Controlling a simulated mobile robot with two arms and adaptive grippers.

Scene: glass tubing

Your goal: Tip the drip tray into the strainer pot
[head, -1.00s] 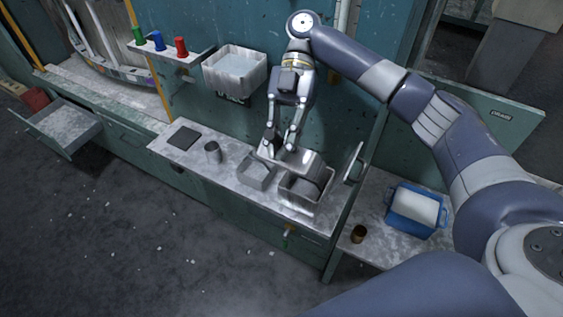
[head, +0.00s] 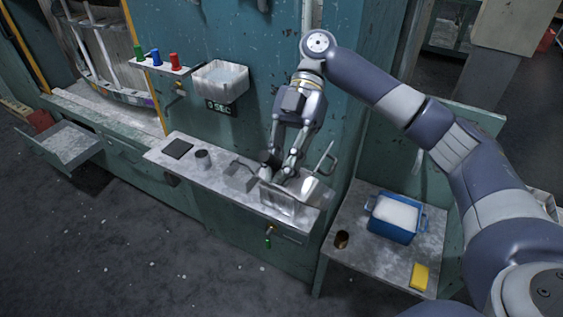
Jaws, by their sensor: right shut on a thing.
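The strainer pot (head: 280,201) is a grey metal box on the narrow bench, with a tall loop handle at its right. My right gripper (head: 279,171) points down at the pot's rear edge, shut on the drip tray (head: 309,187). The tray shows as a pale grey metal panel, tilted at the pot's right side. My fingers and the pot's wall hide much of it, so I cannot tell what is in it or whether it touches the pot. My left gripper is out of view.
Left of the pot stand a small grey box (head: 240,177), a dark cup (head: 203,158) and a black pad (head: 178,149). A white bin (head: 220,82) hangs on the wall behind. A blue tub (head: 394,220), brown cup (head: 342,239) and yellow sponge (head: 420,276) occupy the right table.

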